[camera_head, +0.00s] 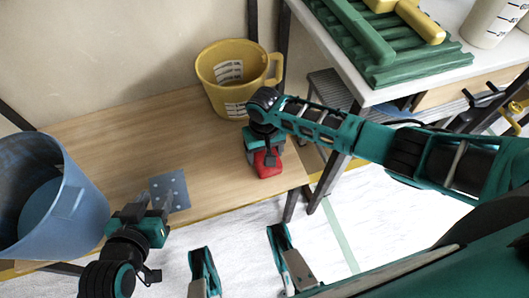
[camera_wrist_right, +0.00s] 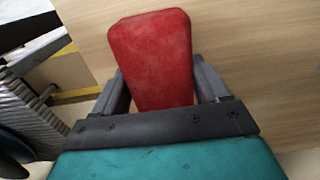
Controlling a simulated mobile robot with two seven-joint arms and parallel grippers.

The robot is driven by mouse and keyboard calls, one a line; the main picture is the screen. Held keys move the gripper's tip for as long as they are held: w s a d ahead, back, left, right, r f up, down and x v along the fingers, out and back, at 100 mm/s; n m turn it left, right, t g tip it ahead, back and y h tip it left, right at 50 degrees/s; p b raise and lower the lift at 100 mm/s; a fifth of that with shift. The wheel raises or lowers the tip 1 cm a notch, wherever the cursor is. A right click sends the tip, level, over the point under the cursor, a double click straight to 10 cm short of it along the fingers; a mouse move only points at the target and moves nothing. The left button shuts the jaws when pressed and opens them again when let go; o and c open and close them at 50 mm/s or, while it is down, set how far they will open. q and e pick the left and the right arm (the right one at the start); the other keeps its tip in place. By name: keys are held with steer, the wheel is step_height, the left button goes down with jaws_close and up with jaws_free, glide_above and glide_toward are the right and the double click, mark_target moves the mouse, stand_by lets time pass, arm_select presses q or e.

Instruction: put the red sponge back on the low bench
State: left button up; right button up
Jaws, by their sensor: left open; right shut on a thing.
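The red sponge (camera_head: 266,164) is at the right front part of the low wooden bench (camera_head: 120,135). My right gripper (camera_head: 262,150) is shut on it from above; in the right wrist view the red sponge (camera_wrist_right: 153,60) sits between the two dark fingers (camera_wrist_right: 160,100), with bench wood behind it. I cannot tell whether the sponge touches the bench top. My left gripper (camera_head: 154,205) is open and empty at the bench's front edge, beside a grey-blue plate.
A blue bucket (camera_head: 75,200) stands at the bench's left end and a yellow measuring jug (camera_head: 215,75) at the back. The grey-blue perforated plate (camera_head: 169,190) lies near the front edge. A white table (camera_head: 350,75) with a green ribbed tray (camera_head: 385,72) stands at right. Mid-bench is clear.

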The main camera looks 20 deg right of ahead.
steer(key=shift+f, duration=0.2)
steer(key=shift+f, duration=0.15)
steer(key=o, duration=1.1)
